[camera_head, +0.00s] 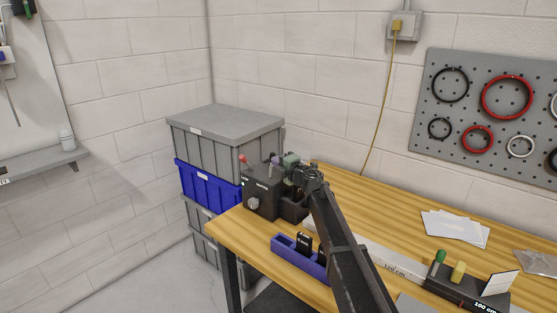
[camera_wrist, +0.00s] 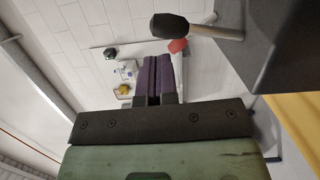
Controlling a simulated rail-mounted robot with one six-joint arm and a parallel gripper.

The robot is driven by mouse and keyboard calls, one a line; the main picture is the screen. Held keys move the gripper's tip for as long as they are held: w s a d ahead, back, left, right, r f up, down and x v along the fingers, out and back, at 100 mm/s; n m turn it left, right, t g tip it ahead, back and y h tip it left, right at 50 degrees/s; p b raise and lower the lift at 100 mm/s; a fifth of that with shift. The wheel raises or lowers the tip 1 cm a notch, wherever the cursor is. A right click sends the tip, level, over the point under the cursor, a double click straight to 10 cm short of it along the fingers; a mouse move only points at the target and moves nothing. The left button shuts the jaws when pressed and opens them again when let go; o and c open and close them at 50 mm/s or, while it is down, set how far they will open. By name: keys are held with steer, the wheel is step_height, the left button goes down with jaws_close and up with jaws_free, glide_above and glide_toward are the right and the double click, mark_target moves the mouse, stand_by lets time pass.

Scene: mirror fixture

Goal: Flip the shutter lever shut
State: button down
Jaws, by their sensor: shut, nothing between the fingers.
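A dark control box (camera_head: 262,200) stands at the left end of the workbench. A lever with a red knob (camera_head: 243,158) rises from its top left. In the wrist view, a lever with a black grip and metal shaft (camera_wrist: 185,27) sticks out from the dark box (camera_wrist: 290,40). A red knob (camera_wrist: 178,46) shows beyond it. I cannot read which lever is the shutter lever. My gripper (camera_head: 275,159) is over the box, right of the red knob. Its purple fingers (camera_wrist: 164,58) are shut and empty, close to the black-gripped lever; contact cannot be told.
A round knob (camera_head: 253,203) is on the box's front. Stacked grey and blue crates (camera_head: 207,186) stand left of the workbench (camera_head: 355,190). A blue holder (camera_head: 297,261) with dark pieces sits at its front edge. Papers (camera_head: 455,227) lie right.

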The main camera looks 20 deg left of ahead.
steer(key=v, duration=1)
steer(key=shift+s+d+r, duration=0.25)
steer(key=shift+r, duration=0.2)
